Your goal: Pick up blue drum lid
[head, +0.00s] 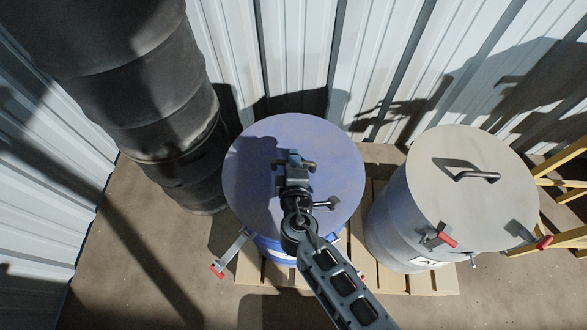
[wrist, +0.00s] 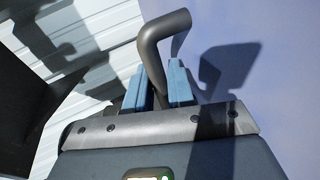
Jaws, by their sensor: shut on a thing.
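The blue drum lid (head: 335,165) is a round blue-violet disc on top of the blue drum (head: 268,247) in the head view. Its dark bent handle (head: 309,164) rises near the middle of the lid. My gripper (head: 293,160) is above the lid, with its blue fingers shut on the handle. In the wrist view, the handle (wrist: 164,37) passes between the two blue fingers (wrist: 161,88), with the lid surface (wrist: 270,60) behind it. From these views I cannot tell whether the lid sits on the drum or is raised. My arm hides part of the lid and the drum front.
A grey drum (head: 400,225) with a closed grey lid (head: 465,180) and red-tipped clamps stands to the right. A stack of dark drums (head: 150,100) is at the left. Both drums stand on a wooden pallet (head: 440,282). A corrugated wall (head: 300,50) is behind; a yellow frame (head: 560,185) is far right.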

